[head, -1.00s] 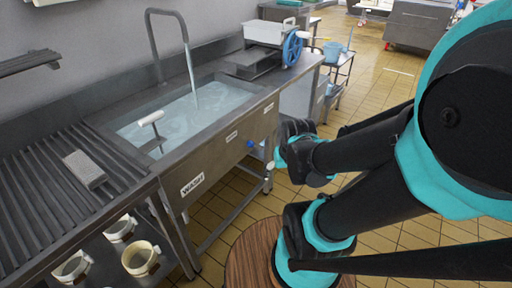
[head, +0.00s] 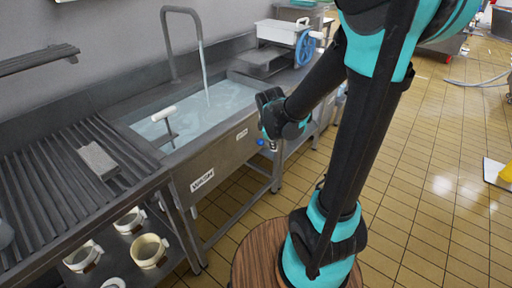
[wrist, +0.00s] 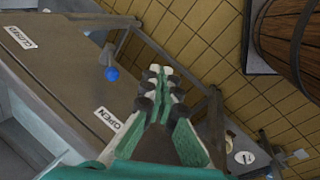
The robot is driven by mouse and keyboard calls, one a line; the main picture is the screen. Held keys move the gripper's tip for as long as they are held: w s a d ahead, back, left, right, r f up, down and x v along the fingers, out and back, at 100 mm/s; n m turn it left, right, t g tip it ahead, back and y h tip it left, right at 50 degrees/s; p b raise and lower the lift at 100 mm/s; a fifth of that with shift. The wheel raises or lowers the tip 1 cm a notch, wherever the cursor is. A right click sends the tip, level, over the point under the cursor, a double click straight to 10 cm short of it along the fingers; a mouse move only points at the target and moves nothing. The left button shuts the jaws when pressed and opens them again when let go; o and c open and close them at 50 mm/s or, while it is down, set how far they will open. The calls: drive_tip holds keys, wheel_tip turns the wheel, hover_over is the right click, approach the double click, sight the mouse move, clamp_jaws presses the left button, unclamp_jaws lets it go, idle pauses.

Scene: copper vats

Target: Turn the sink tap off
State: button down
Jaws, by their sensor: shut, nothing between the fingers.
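The steel sink (head: 226,158) is full of water, and a stream runs from the curved tap spout (head: 166,45) into it. A small blue knob (head: 261,142) sits on the sink's front panel; in the wrist view the blue knob (wrist: 112,74) lies between a "CLOSED" label (wrist: 20,37) and an "OPEN" label (wrist: 107,118). My gripper (wrist: 161,72) is shut and empty, its fingertips to the right of the knob in that picture. In the head view my gripper (head: 273,146) is just right of the knob; I see a small gap.
A ribbed drainboard (head: 60,185) with a grey block (head: 98,160) is at the left, with mugs (head: 150,250) below. A white-handled tool (head: 164,114) stands at the sink. A wooden barrel (wrist: 292,40) is at the wrist view's upper right. The tiled floor at right is mostly open.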

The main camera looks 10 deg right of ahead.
sight(264, 144)
drive_tip(key=w+a+f+n+h, duration=0.1)
drive_tip(key=w+a+f+n, duration=0.2)
drive_tip(key=w+a+n, duration=0.4)
drive_tip(key=shift+w+a+f+n+h, duration=0.3)
drive_tip(key=shift+w+a+n, duration=0.1)
drive_tip(key=shift+w+n, duration=1.9)
drive_tip(key=shift+w, duration=0.1)
drive_tip(key=x, duration=1)
drive_tip(key=shift+w, duration=0.2)
drive_tip(key=shift+r, duration=0.2)
